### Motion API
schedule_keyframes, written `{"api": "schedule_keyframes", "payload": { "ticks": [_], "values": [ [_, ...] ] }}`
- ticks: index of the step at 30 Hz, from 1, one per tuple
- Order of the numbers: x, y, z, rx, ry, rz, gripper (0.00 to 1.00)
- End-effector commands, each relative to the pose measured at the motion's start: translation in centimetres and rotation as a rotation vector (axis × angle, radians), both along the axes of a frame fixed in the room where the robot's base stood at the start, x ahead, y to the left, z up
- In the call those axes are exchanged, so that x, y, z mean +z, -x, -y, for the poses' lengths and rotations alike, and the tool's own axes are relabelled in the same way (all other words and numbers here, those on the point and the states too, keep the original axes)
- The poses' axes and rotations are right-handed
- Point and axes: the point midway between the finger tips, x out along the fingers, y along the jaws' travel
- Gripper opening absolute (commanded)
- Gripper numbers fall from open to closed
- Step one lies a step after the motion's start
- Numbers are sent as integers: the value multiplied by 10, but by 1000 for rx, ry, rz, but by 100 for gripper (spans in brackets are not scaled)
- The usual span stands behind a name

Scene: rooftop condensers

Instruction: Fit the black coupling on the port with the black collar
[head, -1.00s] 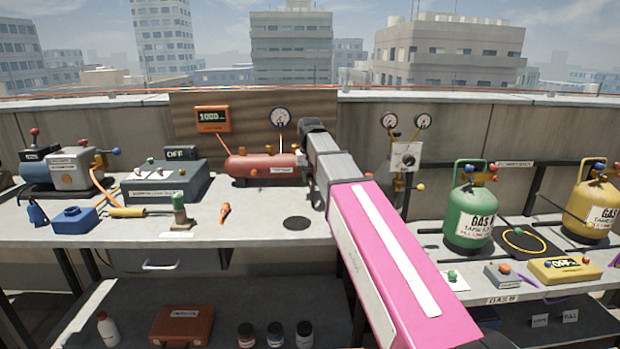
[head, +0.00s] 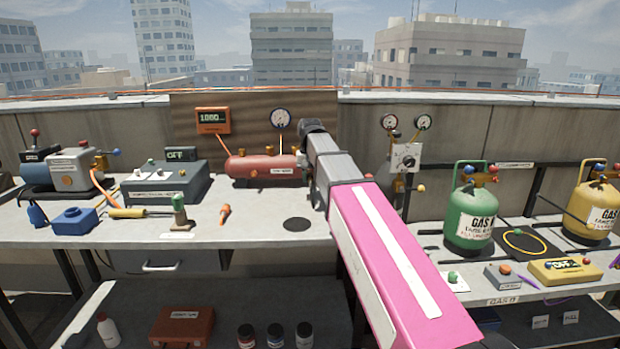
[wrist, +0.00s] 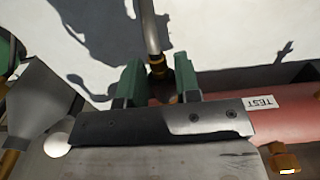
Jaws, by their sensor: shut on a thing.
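My gripper (wrist: 158,84) has its two green fingers close together on a dark piece between them, which I take to be the black coupling (wrist: 161,84); it is mostly hidden by the gripper body. A brass fitting (wrist: 157,68) on a grey stem shows just beyond the fingertips; I cannot tell whether it touches the held piece. The red tank (wrist: 230,125) labelled TEST lies beside and below the gripper. I cannot make out a black collar on any port.
A round gauge (head: 280,118) stands above the tank, and an orange display (head: 213,120) is left of it. A black disc (head: 297,224) lies bare on the bench. Gas bottles are at right.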

Motion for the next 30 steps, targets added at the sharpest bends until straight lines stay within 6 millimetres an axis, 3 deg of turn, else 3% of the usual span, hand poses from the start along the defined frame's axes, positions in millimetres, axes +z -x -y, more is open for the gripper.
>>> {"api": "schedule_keyframes", "payload": {
  "ticks": [30],
  "values": [
    [0, -10, 0, 0, 0, 0, 2]
  ]
}}
